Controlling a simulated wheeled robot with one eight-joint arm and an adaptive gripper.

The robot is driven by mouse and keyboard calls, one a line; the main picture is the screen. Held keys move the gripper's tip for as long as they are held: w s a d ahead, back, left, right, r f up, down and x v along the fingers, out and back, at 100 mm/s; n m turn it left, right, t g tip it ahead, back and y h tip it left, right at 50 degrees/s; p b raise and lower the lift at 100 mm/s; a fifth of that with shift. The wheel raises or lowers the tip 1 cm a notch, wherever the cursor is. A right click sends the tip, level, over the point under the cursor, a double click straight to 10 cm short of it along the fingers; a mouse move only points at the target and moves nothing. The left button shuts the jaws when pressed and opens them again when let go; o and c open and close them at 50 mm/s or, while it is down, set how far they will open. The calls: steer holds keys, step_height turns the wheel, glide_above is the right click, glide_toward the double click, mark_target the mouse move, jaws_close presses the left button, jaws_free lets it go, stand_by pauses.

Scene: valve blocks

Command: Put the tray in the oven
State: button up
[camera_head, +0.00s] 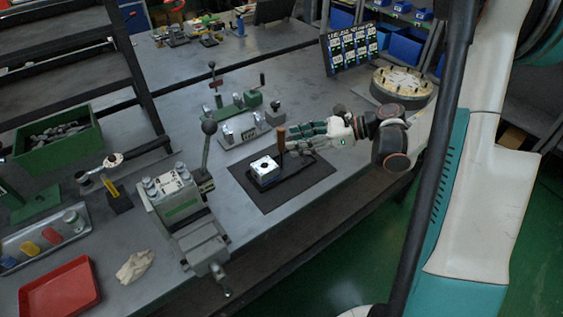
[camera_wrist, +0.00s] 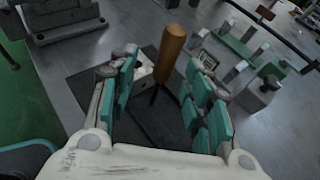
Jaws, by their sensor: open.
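My gripper (camera_head: 290,143) is open, its teal-padded fingers pointing left over the bench. In the wrist view, my gripper (camera_wrist: 167,65) has an upright brown wooden handle (camera_wrist: 172,48) between its spread fingers; whether they touch is unclear. The handle (camera_head: 281,136) stands on a thin dark rod beside a small block with a white top (camera_head: 264,166), on a black mat (camera_head: 292,190). A red tray (camera_head: 58,292) lies at the lower left, well away from my gripper. A grey metal tray (camera_head: 40,246) with coloured pieces is behind it. No oven is in view.
A vice-like fixture (camera_head: 185,210) with a ball-ended lever stands left of the mat. A green bin (camera_head: 58,143) and a crumpled cloth (camera_head: 135,266) are farther left. A round pegged disc (camera_head: 403,84) and a dark sign (camera_head: 352,47) stand behind my wrist.

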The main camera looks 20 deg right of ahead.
mark_target(281, 139)
steer(key=shift+w+r+b+x, duration=0.15)
steer(key=shift+b+x, duration=0.25)
steer(key=shift+x, duration=0.5)
steer(key=shift+w+r+b+x, duration=0.1)
steer(key=shift+b+x, duration=0.35)
steer(key=shift+x, duration=0.45)
steer(key=shift+w+r+b+x, duration=0.15)
steer(key=shift+b+x, duration=0.25)
steer(key=shift+x, duration=0.55)
steer(key=shift+d+f, duration=0.1)
steer(key=shift+d, duration=0.05)
jaws_close()
